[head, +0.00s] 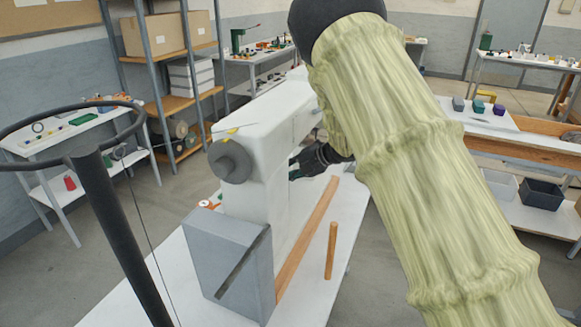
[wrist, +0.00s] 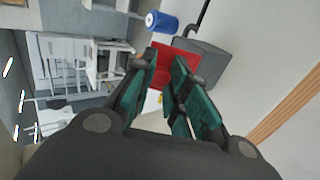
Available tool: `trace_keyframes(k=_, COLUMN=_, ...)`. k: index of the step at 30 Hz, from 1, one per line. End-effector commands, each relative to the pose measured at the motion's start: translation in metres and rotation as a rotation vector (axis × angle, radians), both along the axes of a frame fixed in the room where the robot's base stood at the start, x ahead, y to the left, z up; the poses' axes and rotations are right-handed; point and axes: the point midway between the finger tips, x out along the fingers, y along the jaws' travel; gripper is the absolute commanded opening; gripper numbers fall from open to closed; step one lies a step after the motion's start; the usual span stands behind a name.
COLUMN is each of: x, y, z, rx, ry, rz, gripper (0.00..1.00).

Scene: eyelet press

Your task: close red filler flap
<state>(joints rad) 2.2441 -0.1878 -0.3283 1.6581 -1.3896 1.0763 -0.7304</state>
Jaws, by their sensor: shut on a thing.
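The red filler flap (wrist: 185,56) shows in the wrist view as a flat red plate beside a dark grey box. My gripper (wrist: 166,72) has its green-padded fingers on either side of the plate's near part, and it is shut on the flap. The fingers hide part of the flap, and its hinge cannot be made out. In the head view my gripper (head: 316,160) is beside the white press (head: 270,115), partly behind my arm. The flap is hidden there.
A blue cylinder (wrist: 161,22) stands close to the flap, with the grey box (wrist: 212,62) on its other side. In the head view a grey housing (head: 232,262), a wooden rail (head: 308,238) and an upright wooden peg (head: 331,250) are on the white table (head: 350,215).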

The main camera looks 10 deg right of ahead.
Motion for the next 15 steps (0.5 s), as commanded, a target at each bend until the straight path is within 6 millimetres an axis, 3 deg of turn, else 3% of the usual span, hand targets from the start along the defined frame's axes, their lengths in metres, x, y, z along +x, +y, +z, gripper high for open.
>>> trace_keyframes(k=15, x=0.006, y=0.0097, z=0.0009, rx=-0.144, ry=0.097, rz=0.001, gripper=0.0)
